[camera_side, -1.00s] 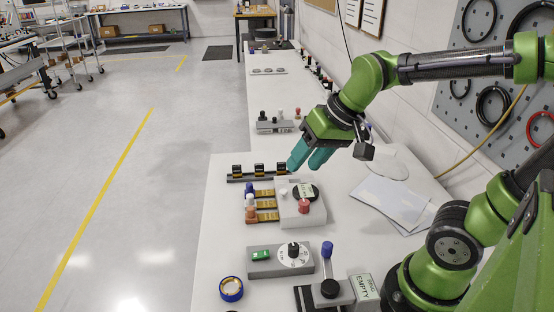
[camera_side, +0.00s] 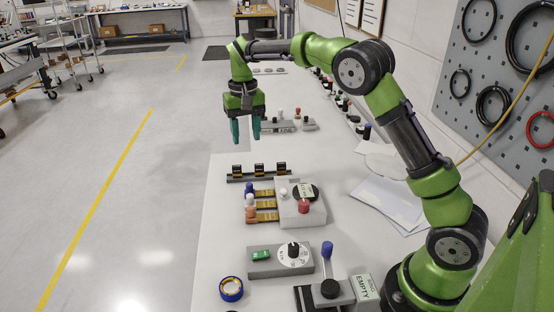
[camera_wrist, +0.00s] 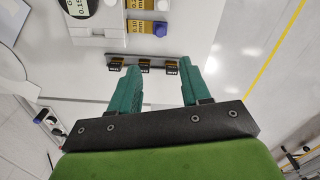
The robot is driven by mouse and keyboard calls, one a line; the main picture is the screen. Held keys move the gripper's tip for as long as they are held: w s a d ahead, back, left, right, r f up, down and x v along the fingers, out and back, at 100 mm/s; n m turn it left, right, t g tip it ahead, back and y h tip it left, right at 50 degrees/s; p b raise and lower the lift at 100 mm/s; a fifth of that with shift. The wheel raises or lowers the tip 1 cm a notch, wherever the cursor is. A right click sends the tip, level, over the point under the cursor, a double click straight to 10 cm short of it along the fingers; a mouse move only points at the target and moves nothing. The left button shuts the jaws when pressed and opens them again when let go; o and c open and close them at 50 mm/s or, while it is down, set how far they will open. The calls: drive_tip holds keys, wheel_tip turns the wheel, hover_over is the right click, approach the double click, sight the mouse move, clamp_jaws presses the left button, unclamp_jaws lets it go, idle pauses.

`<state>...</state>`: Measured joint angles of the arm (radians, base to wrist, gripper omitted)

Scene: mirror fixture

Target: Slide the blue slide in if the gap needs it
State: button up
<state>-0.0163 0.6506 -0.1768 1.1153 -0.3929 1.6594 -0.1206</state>
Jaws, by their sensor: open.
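The blue slide is a yellow strip with a blue knob (camera_side: 249,188) at its outer end. It sticks out from the left side of the pale fixture block (camera_side: 313,213), topmost of three slides. Its blue knob also shows in the wrist view (camera_wrist: 160,29). A white-knobbed slide (camera_side: 249,200) and an orange-knobbed slide (camera_side: 251,213) lie below it, also sticking out. A round dark-rimmed gauge (camera_wrist: 80,8) on the block reads about 0.15, partly cut off. My gripper (camera_side: 246,139) is open and empty, pointing down above and beyond the black rail (camera_side: 247,178), apart from the slides.
Three black-and-yellow pieces stand on the rail. The block carries a red button (camera_side: 304,205) and a white knob (camera_side: 283,192). In front are a grey dial box (camera_side: 265,268), a blue-topped lever (camera_side: 327,250) and a tape roll (camera_side: 231,289). Papers (camera_side: 385,203) lie right.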

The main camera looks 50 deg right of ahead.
sight(249, 183)
wheel_tip(249, 183, down, 16)
drive_tip(key=shift+f, duration=0.2)
idle(0.4)
clamp_jaws()
